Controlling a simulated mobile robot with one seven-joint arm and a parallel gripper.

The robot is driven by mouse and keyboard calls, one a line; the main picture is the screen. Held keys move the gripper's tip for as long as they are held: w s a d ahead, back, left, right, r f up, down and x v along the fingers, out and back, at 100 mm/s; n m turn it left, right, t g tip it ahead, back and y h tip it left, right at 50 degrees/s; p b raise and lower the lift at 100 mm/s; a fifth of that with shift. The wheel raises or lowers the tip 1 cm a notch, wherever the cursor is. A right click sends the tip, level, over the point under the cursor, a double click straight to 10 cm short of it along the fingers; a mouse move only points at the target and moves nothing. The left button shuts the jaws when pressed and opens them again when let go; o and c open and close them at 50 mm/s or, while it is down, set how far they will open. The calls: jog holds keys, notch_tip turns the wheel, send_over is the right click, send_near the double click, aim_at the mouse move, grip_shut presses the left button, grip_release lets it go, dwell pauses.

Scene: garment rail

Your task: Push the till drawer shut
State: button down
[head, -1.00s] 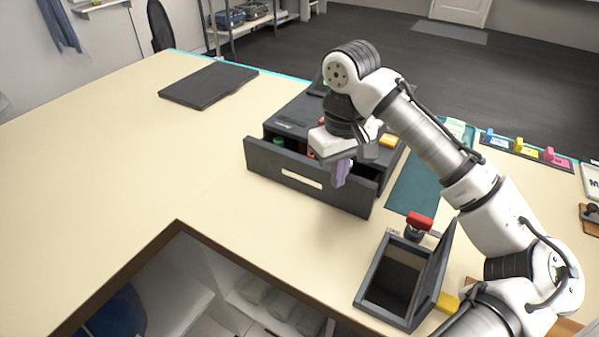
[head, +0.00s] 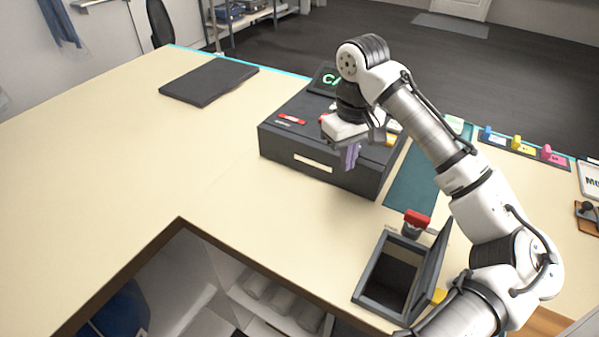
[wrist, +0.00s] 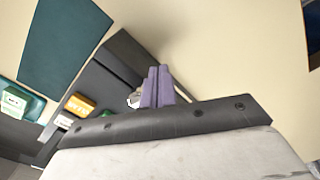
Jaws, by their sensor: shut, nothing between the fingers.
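The till (head: 330,125) is a dark grey box on the cream counter. Its drawer front (head: 305,164), with a pale label strip, sits flush with the till body, and no drawer interior shows in the head view. My gripper (head: 350,158) has purple fingers, is shut and empty, and is at the right part of the drawer front. In the wrist view, the purple fingertips (wrist: 157,86) lie against or very close to the dark till; I cannot tell whether they touch.
An open dark box (head: 393,275) with a raised lid stands at the counter's front, near a red-topped object (head: 416,222). A teal mat (head: 413,182) lies right of the till. A black flat pad (head: 209,82) lies at the back left. The counter left of the till is clear.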

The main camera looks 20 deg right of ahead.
notch_tip(320, 180, up, 8)
jog(key=a+p, duration=0.1)
jog(key=p, duration=0.4)
jog(key=shift+s, duration=0.45)
jog(key=shift+a, duration=0.1)
